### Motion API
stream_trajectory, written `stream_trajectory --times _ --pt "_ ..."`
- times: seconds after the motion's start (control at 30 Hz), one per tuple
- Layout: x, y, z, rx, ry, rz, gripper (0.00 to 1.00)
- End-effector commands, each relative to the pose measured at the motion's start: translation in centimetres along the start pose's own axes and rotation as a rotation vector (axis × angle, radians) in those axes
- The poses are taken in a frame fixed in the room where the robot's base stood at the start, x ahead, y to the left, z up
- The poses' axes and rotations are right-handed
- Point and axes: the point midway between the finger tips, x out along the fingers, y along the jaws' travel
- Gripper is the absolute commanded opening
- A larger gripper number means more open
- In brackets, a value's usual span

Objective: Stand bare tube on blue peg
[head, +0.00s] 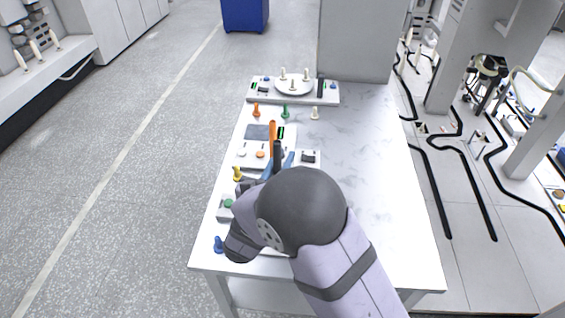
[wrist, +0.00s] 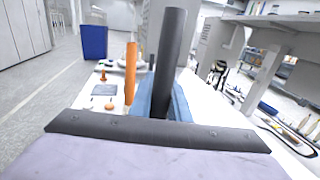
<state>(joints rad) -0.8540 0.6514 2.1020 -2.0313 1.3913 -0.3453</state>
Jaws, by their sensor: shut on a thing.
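A long dark grey tube (wrist: 172,50) stands up between the blue fingers of my gripper (wrist: 162,98) in the wrist view. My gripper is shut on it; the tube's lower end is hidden. In the head view the dark tube (head: 277,153) shows just above my gripper (head: 279,168), over the left part of the table. The blue peg (head: 218,244) is at the table's near left corner, apart from the tube and to the left of my wrist. It does not show clearly in the wrist view.
An orange tube (head: 273,134) stands close beyond the held tube. Yellow (head: 237,173), orange (head: 256,110), green (head: 285,112) and cream (head: 314,113) pegs stand around. A panel with a round plate (head: 294,88) is at the far end. The table's right side (head: 370,170) is clear.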

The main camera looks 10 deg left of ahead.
Motion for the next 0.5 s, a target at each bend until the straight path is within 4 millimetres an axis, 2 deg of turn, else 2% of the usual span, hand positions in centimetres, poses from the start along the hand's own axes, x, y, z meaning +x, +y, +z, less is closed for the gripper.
stream_trajectory --times 0.03,0.2,0.33,0.5 --pt "0.0 0.0 1.6 0.002 -0.001 0.000 0.00" --pt "0.0 0.0 4.1 0.001 0.000 0.000 0.00" --pt "0.0 0.0 5.5 0.001 0.000 0.000 0.00" --pt "0.0 0.0 6.2 -0.001 0.000 0.000 0.00"
